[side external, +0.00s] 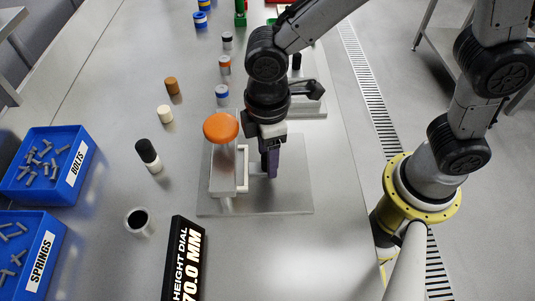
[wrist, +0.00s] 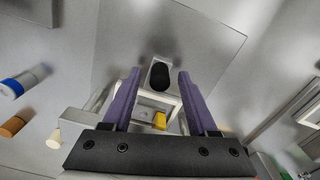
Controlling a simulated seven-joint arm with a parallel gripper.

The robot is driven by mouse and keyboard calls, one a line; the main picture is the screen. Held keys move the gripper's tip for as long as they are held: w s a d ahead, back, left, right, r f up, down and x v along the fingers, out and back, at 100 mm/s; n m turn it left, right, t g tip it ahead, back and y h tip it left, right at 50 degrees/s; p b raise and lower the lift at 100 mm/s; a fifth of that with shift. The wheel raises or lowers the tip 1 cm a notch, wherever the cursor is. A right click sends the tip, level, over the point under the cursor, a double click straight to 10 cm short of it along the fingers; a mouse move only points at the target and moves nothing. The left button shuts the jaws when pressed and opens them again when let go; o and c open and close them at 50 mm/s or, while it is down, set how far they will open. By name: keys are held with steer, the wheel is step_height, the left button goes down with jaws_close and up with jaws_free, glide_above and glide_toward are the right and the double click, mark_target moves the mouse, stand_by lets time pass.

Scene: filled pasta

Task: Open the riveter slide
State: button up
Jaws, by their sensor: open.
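The riveter (side external: 222,178) is a grey metal block with an orange round knob (side external: 221,127) on top, standing on a flat metal plate (side external: 292,198). A pale bar-shaped handle (side external: 244,170) is on its right side, probably the slide's handle. My gripper (side external: 270,170) points down just right of this handle, low over the plate. In the wrist view, my open purple fingers (wrist: 160,74) straddle a pale metal frame with a dark oval end (wrist: 160,77) and a small yellow block (wrist: 159,121) inside. Whether the fingers touch the frame cannot be told.
A black height dial sign (side external: 186,258) and an open dark-mouthed cup (side external: 138,220) stand in front. Blue bins of bolts (side external: 62,187) and springs (side external: 45,262) sit at far left. Several small coloured cylinders stand behind.

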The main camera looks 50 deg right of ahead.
steer(key=shift+f, duration=0.45)
jaws_close()
stand_by(1.2)
